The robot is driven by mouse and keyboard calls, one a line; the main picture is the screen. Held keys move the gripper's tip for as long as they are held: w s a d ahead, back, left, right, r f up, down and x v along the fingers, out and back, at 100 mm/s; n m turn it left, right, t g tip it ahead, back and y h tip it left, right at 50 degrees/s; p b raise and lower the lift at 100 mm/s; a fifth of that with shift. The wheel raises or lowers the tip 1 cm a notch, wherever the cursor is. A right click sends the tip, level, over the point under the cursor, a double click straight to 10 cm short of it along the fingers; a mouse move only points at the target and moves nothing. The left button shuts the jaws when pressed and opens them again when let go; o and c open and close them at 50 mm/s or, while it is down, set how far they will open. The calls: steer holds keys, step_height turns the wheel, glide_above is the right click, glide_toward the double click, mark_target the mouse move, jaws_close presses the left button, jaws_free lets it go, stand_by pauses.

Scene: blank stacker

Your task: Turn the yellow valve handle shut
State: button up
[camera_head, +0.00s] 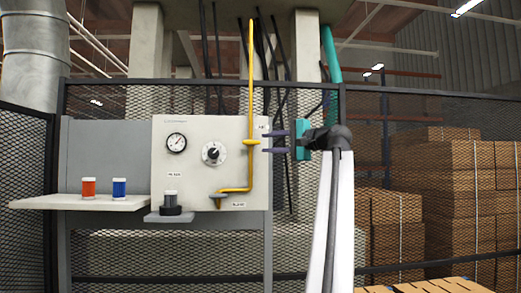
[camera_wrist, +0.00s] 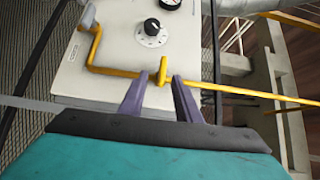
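The yellow valve handle (camera_head: 250,142) sits on the yellow pipe at the right side of the white panel. In the wrist view the handle (camera_wrist: 162,70) appears as a short yellow piece lying across the pipe. My gripper (camera_head: 264,142) has a teal body and two purple fingers, spread apart one above the other and pointing left at the panel. In the wrist view my gripper (camera_wrist: 160,77) is open, with the handle between and slightly beyond its fingertips. I see no clear contact with the handle.
The white panel (camera_head: 190,140) carries a gauge (camera_head: 176,142), a dial knob (camera_head: 212,153) and a small shelf (camera_head: 169,217) with a dark-based jar. Orange (camera_head: 89,187) and blue (camera_head: 119,187) containers stand on a left ledge. Mesh fence (camera_head: 420,110) and stacked boxes (camera_head: 460,180) lie behind.

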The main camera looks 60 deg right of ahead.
steer(key=s, duration=0.3)
steer(key=s+b, duration=0.1)
steer(key=shift+s+a, duration=0.2)
steer(key=shift+a, duration=0.2)
